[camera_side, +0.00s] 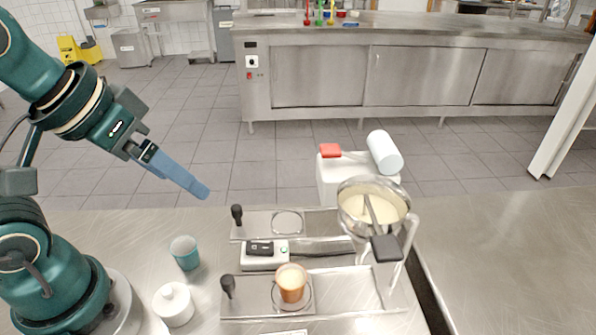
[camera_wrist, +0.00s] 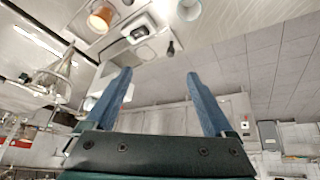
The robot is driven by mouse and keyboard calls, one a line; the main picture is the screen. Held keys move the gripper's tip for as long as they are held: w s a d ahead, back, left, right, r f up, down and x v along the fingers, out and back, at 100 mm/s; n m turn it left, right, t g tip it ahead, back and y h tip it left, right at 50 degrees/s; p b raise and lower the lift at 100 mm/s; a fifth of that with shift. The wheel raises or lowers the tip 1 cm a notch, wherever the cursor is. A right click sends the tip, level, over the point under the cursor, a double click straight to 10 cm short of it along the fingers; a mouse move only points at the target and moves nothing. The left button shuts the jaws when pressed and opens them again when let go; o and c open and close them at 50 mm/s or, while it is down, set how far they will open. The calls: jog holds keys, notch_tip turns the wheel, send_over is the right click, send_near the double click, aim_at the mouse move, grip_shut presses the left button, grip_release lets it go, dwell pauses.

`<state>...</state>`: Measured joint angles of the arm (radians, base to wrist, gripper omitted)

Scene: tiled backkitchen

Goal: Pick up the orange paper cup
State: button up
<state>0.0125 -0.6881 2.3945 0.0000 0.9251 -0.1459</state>
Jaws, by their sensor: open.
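The orange paper cup (camera_side: 291,287) stands upright on a round spot of the front metal stand, with pale cream content inside. In the wrist view the orange cup (camera_wrist: 101,19) shows at the upper left, beyond the fingertips. My gripper (camera_side: 203,191) is raised above the counter at the left, up and to the left of the cup. Its blue fingers point down to the right. In the wrist view my gripper (camera_wrist: 159,74) has its two fingers spread apart with nothing between them.
A blue cup (camera_side: 185,254) and a white lidded pot (camera_side: 174,305) stand left of the stands. A steel funnel (camera_side: 350,207) with cream batter sits in a rack at right. Black-knobbed levers (camera_side: 228,286) rise at the stands' left ends. The counter (camera_side: 500,235) is clear at far right.

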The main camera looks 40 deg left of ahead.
jog(key=w+d+g, duration=0.1)
jog(key=w+d, duration=0.2)
jog(key=w, duration=0.1)
jog(key=m+g, duration=0.2)
jog(key=g, duration=0.3)
send_over(291, 278)
jog(key=s+d, duration=0.1)
notch_tip(291, 278, down, 10)
jog(key=shift+f, duration=2.75)
grip_shut()
